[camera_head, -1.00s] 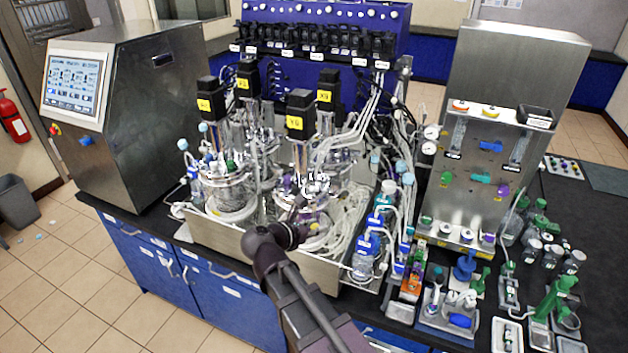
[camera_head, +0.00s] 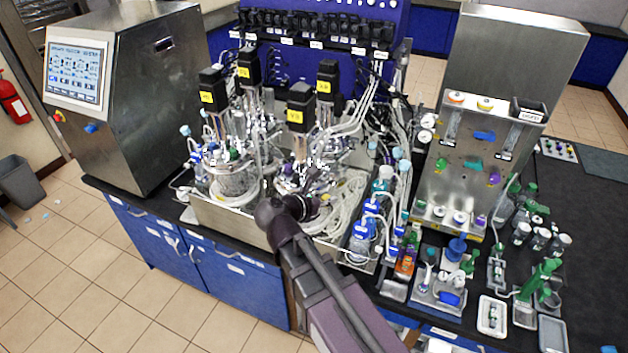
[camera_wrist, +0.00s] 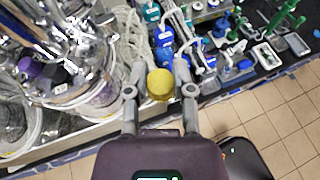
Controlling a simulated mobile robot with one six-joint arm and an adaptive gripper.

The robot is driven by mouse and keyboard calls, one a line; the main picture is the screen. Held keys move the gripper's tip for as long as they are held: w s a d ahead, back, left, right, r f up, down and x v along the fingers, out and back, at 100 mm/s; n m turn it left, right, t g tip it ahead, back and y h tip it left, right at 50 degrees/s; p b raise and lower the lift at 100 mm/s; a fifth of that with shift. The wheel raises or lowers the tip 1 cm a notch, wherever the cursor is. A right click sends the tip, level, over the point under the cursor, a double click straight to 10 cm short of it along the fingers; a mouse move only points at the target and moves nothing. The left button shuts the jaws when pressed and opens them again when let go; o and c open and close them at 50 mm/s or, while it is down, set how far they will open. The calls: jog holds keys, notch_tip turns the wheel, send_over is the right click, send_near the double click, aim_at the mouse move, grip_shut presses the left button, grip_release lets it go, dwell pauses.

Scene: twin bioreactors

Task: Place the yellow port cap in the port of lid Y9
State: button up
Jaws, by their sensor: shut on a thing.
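The yellow port cap (camera_wrist: 160,85) is held between the two fingers of my gripper (camera_wrist: 160,88) in the wrist view, clear of the bench. My gripper is not clearly visible in the head view, where my arm reaches toward the front of the reactors. The twin bioreactors have glass vessels, metal lids and black motors with yellow labels, such as the front motor (camera_head: 301,105) and the one behind it (camera_head: 327,82). The labels are too small to read surely, so I cannot tell which lid is Y9. Its port is not distinguishable.
Coiled pale tubing (camera_head: 345,200) and blue-capped bottles (camera_head: 366,225) crowd the right of the vessels. A steel unit (camera_head: 470,150) and small trays (camera_head: 492,315) stand farther right. A screen cabinet (camera_head: 135,100) stands left. Tiled floor in front is open.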

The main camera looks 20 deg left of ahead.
jog(key=shift+w+a, duration=0.1)
jog(key=w+a+f+b, duration=0.1)
jog(key=w+a, duration=0.6)
jog(key=w, duration=0.5)
jog(key=shift+w+a+f, duration=0.15)
jog(key=shift+w+f, duration=0.05)
jog(key=shift+w, duration=0.05)
jog(key=shift+w+a, duration=0.15)
jog(key=shift+w, duration=0.1)
jog(key=shift+w+a+f+b, duration=0.15)
jog(key=shift+w+f+b, duration=0.1)
jog(key=shift+f+b, duration=1.55)
jog(key=shift+b, duration=0.2)
jog(key=shift+f, duration=0.2)
jog(key=o, duration=0.6)
jog(key=shift+c, duration=0.2)
